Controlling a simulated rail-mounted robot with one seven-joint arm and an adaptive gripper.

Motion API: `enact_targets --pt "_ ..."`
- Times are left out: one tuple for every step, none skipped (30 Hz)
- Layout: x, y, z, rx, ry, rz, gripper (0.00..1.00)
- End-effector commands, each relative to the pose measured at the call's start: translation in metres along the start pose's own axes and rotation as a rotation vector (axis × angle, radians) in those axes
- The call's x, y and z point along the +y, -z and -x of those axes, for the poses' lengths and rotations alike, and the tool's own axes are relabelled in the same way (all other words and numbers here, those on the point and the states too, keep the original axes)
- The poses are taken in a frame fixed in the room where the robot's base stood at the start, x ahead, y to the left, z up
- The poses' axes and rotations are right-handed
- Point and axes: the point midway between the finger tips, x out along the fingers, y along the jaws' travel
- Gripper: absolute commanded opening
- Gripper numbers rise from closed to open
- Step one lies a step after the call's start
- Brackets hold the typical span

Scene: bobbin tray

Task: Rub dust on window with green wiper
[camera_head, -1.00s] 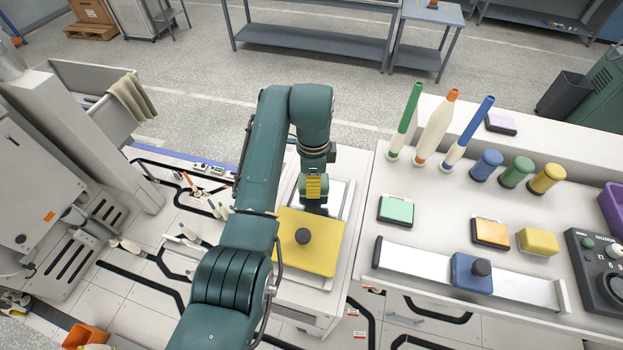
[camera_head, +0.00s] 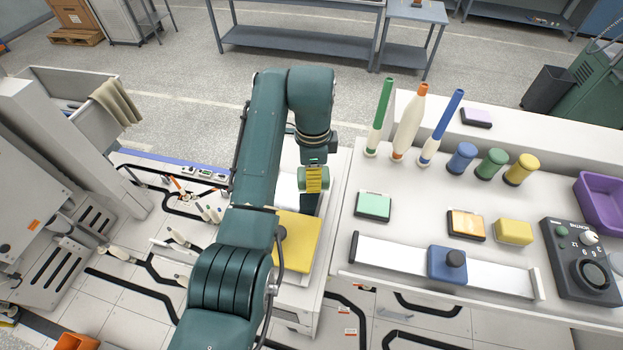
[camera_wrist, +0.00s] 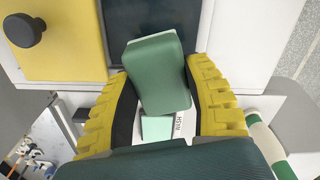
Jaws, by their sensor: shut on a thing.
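My gripper (camera_wrist: 163,98) is shut on the green wiper (camera_wrist: 155,70), a dark-green block between its yellow fingers in the wrist view. In the head view the gripper (camera_head: 314,180) and the wiper (camera_head: 302,180) are above the back right part of the white cabinet, beyond the yellow cover. A dark panel (camera_wrist: 118,22), which may be the window, lies beyond the wiper in the wrist view, partly hidden by it. I cannot make out dust on it, nor whether the wiper touches it. My arm hides part of this area in the head view.
A yellow cover (camera_head: 298,252) with a black knob (camera_wrist: 24,30) lies beside the panel. On the right bench stand a mint pad (camera_head: 373,205), tall green (camera_head: 379,120) and blue (camera_head: 442,130) sticks, several knobs and a blue slider block (camera_head: 447,264).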

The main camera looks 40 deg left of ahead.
Motion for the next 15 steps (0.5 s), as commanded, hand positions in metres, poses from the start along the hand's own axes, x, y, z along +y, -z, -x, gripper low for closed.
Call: enact_targets --pt "-0.001 0.001 0.006 0.001 0.004 -0.001 0.14" --pt "-0.001 0.001 0.009 0.001 0.005 -0.002 0.14" --pt "-0.001 0.002 0.013 0.001 0.005 -0.003 0.14" --pt "-0.001 0.002 0.016 0.001 0.006 -0.003 0.14" --pt "0.0 0.002 0.019 0.001 0.005 -0.004 0.14" --pt "0.0 0.003 0.022 0.001 0.004 -0.004 0.14" --pt "-0.001 0.003 0.025 0.001 0.004 -0.005 0.14" --pt "-0.001 0.003 0.028 0.001 0.004 -0.006 0.14" --pt "-0.001 0.004 0.031 0.001 0.004 -0.006 0.14" --pt "0.0 0.004 0.033 0.001 0.004 -0.007 0.14" --pt "0.0 0.004 0.036 0.001 0.004 -0.007 0.14" --pt "0.0 0.004 0.038 0.001 0.004 -0.008 0.14" --pt "0.001 0.005 0.04 0.001 0.003 -0.008 0.14" --pt "0.001 0.005 0.041 0.001 0.003 -0.008 0.14" --pt "0.001 0.005 0.042 0.001 0.003 -0.009 0.14"
